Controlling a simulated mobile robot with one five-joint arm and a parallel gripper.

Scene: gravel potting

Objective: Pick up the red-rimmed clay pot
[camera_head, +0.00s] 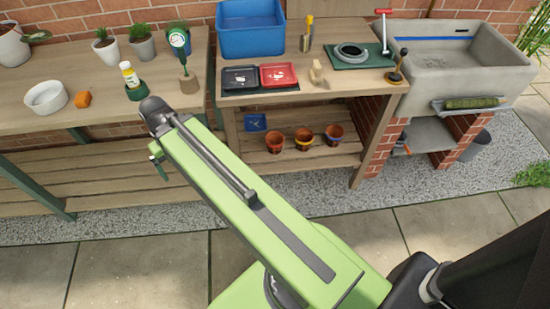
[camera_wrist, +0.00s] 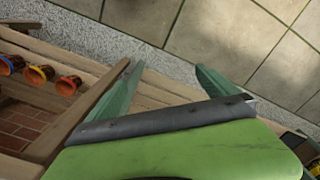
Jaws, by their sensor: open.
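The red-rimmed clay pot (camera_head: 275,144) stands upright at the left of a row of three on the lower shelf of the middle bench in the head view. In the wrist view the red-rimmed clay pot (camera_wrist: 68,85) is the rightmost of the row, at the left edge of the picture. My gripper (camera_wrist: 163,67) shows its two green fingers spread apart, with nothing between them. It is apart from the pot, which lies to its left in the wrist view. In the head view my arm hides most of the gripper.
A yellow-rimmed pot (camera_head: 303,139) and a blue-rimmed pot (camera_head: 334,135) stand beside it. A blue item (camera_head: 255,122) lies behind to the left. A wooden bench leg (camera_wrist: 85,115) stands between my gripper and the pots in the wrist view. The paving (camera_head: 455,232) in front is clear.

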